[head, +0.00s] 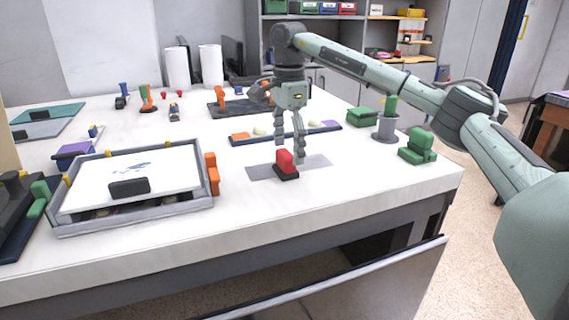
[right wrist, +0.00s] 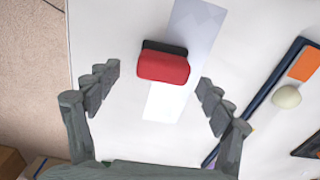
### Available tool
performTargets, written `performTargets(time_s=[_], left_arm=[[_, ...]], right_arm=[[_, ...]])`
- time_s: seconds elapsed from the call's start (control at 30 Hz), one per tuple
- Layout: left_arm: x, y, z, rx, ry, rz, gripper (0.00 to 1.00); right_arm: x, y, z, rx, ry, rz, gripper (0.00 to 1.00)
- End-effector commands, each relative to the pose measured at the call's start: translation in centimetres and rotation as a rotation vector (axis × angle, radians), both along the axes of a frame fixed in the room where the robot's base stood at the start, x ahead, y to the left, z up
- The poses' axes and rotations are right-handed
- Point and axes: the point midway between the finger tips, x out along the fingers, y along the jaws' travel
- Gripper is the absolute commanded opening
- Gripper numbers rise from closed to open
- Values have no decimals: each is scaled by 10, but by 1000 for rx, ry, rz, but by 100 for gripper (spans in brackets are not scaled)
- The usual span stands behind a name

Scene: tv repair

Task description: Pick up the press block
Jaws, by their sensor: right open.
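The press block appears to be the red block with a black base (head: 285,161), standing upright on a grey sheet (head: 315,163) near the table's front edge. In the right wrist view the red block (right wrist: 163,68) lies between the fingers, toward the far side of the gap. My right gripper (head: 290,147) points down just above the block, with its fingers spread and nothing held. The right wrist view shows both fingers (right wrist: 158,80) apart, with white table visible between each finger and the block. My left gripper is not in view.
A framed tray with a white panel (head: 70,232) and an orange clamp (head: 212,173) stand to the left. A long dark tray (head: 240,142) lies behind the block. Table in front of the block is clear.

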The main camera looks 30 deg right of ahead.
Motion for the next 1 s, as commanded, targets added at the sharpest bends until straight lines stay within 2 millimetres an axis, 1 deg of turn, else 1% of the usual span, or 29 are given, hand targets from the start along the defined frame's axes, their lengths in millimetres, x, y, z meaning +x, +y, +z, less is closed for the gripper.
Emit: performTargets(time_s=[0.1, 0.23, 0.33, 0.53, 0.9, 0.97, 1.0], left_arm=[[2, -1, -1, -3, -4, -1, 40], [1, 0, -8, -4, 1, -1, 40], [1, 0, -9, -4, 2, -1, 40], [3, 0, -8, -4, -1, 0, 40], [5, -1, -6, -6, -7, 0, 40], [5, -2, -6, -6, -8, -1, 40], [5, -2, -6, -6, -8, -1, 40]], right_arm=[[2, 4, -19, 0, 3, 1, 80], [2, 4, -35, -1, 0, -1, 80], [2, 4, -40, -1, 1, -1, 80], [2, 4, -40, -1, 0, 0, 80], [2, 4, -40, 0, 0, 0, 34], [2, 4, -40, 0, 0, 0, 27], [2, 4, -39, 0, -1, 0, 25]])
